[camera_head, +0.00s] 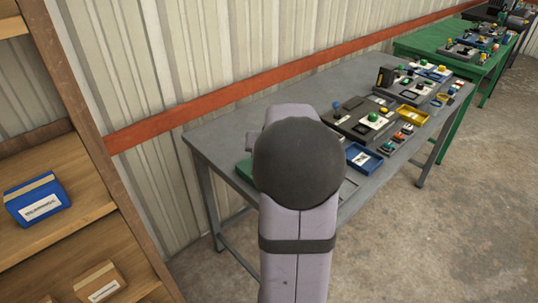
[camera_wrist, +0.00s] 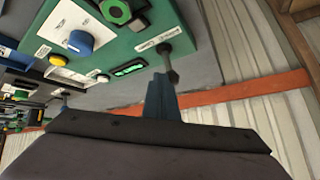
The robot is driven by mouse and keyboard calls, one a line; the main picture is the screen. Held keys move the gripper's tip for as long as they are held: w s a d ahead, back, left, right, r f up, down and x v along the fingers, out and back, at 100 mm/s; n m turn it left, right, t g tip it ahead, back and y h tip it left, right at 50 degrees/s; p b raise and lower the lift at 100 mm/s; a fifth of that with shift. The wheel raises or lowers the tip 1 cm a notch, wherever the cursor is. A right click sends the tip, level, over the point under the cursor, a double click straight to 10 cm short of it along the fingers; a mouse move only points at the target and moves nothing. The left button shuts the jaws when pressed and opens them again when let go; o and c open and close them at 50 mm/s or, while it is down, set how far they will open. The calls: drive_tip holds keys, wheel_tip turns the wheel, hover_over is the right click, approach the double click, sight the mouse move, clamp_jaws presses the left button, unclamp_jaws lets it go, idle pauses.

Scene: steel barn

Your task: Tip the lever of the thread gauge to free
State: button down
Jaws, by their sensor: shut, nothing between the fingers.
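In the wrist view a green panel (camera_wrist: 190,28) carries a dark lever (camera_wrist: 171,66) near its edge, beside a small white label (camera_wrist: 158,40) whose text I cannot read. I take this as the thread gauge's lever. My gripper (camera_wrist: 160,82) shows as shut blue-grey fingers just beside the lever's end; whether they touch it I cannot tell. In the head view my gripper and the lever are hidden behind my arm; only a green corner of the panel (camera_head: 244,169) shows.
The green panel also has a blue knob (camera_wrist: 80,41), a green ringed knob (camera_wrist: 116,11) and a lit green display (camera_wrist: 130,69). Other devices and trays, such as a blue tray (camera_head: 363,158), crowd the grey table (camera_head: 228,128) to the right. A corrugated wall stands behind.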

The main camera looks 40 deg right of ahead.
drive_tip(key=shift+a+f+b, duration=0.3)
drive_tip(key=shift+a+b, duration=0.1)
drive_tip(key=shift+a, duration=0.7)
drive_tip(key=shift+f, duration=0.15)
drive_tip(key=shift+s+d+f+b, duration=0.2)
drive_tip(key=shift+d+f+b, duration=0.15)
drive_tip(key=shift+d+b, duration=0.35)
drive_tip(key=shift+a, duration=0.1)
drive_tip(key=shift+d, duration=0.2)
drive_tip(key=shift+d+b, duration=0.25)
drive_tip(key=shift+b, duration=0.15)
drive_tip(key=s+d+b+v, duration=0.1)
drive_tip(key=b+v, duration=0.1)
drive_tip(key=v, duration=1.1)
drive_tip(key=shift+f+b, duration=0.2)
drive_tip(key=shift+b, duration=0.1)
